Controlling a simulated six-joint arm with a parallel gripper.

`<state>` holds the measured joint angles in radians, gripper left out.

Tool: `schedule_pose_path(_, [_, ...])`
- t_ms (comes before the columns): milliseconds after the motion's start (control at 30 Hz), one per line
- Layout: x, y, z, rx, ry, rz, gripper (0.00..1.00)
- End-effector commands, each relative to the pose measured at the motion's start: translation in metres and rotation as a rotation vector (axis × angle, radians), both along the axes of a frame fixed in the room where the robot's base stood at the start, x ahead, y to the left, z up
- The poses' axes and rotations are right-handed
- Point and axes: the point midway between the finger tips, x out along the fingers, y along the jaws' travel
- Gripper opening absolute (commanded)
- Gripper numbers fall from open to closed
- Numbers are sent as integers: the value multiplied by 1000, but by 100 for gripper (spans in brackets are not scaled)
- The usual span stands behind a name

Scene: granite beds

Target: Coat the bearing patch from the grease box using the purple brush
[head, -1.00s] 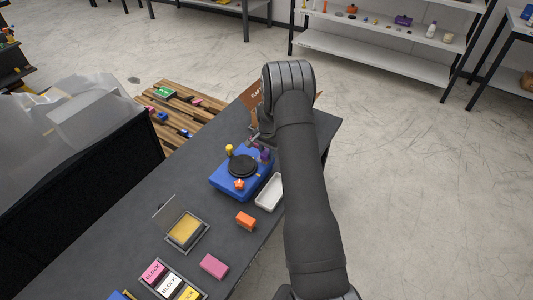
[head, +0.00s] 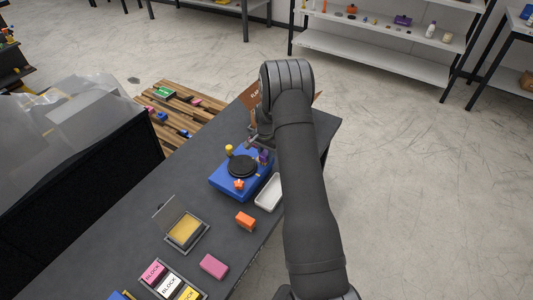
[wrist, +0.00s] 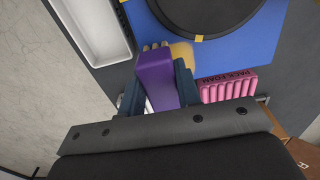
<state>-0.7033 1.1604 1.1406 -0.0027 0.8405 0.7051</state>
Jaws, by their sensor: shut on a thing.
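My gripper (wrist: 158,88) is shut on the purple brush (wrist: 155,75), which also shows in the head view (head: 264,157). The brush's pale bristle end (wrist: 152,47) is at the edge of the blue base (wrist: 222,45), beside a tan-yellow patch (wrist: 183,52). I cannot tell whether the bristles touch the patch. In the head view the blue base (head: 224,187) carries a black disc (head: 242,166). The grease box (head: 203,240) stands at the front left, its lid up and yellow grease (head: 185,229) inside.
A white tray (head: 269,193) stands right of the blue base. Orange (head: 246,221) and pink (head: 214,266) blocks lie in front, near a tray of labelled blocks (head: 170,279). A pink foam piece (wrist: 228,87) lies right of my gripper in the wrist view.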

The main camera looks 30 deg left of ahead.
Motion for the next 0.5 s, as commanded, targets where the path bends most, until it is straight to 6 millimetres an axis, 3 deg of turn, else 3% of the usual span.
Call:
schedule_pose_path(200, [-11,0,2,1,-1,0,12])
schedule_pose_path(500, [7,0,0,1,-2,-2,12])
